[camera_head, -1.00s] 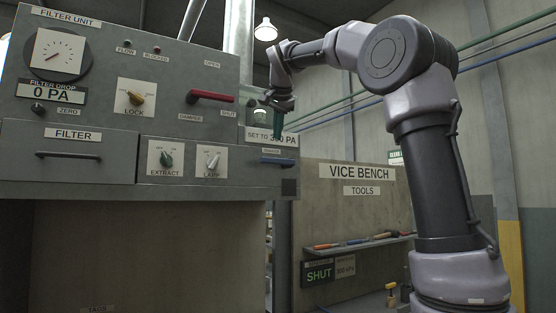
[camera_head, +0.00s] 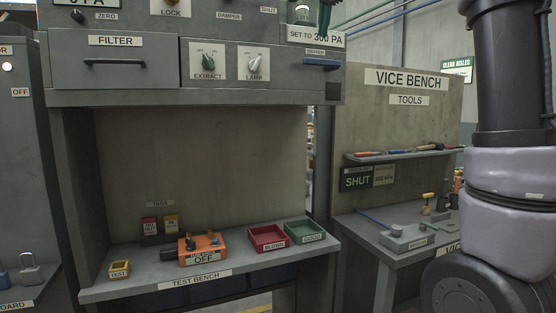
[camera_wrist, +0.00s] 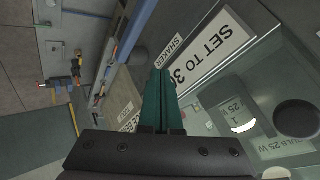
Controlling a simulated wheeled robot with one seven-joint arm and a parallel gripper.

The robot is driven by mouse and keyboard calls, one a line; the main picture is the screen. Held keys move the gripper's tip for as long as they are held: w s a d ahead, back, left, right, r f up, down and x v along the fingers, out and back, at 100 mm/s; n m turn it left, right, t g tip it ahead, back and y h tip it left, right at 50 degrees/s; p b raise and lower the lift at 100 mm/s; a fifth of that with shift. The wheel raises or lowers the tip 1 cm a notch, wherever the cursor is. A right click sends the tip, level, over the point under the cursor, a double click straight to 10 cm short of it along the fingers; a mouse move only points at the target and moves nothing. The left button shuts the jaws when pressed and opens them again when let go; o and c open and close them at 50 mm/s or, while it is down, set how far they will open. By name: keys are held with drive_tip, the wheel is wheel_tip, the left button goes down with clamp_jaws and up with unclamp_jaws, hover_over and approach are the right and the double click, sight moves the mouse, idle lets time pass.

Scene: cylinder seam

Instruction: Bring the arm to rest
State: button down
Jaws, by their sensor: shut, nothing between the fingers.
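The label (camera_wrist: 213,45) lies beyond and to the right of the fingertips there. I cannot tell how far apart they are. My arm's lower part stands at the right of the head view; its upper links are out of the picture.
The filter unit (camera_head: 130,70) overhangs the test bench (camera_head: 150,285), which holds an orange box (camera_head: 202,250), a red tray (camera_head: 267,237) and a green tray (camera_head: 304,231). The vice bench (camera_head: 380,240) stands right, close to my arm, with a tool shelf (camera_head: 400,153) above it.

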drive_tip(key=s+d+f+n+g+y, duration=0.1)
drive_tip(key=s+d+f+n, duration=0.2)
drive_tip(key=s+f, duration=1.1)
drive_tip(key=s+d+f+n+y, duration=0.2)
drive_tip(key=s+d+f+n, duration=0.1)
drive_tip(key=s+f, duration=1.1)
wheel_tip(320, 180, down, 4)
drive_tip(key=shift+s+r+g, duration=0.15)
drive_tip(key=shift+s+g, duration=0.15)
drive_tip(key=shift+g, duration=0.1)
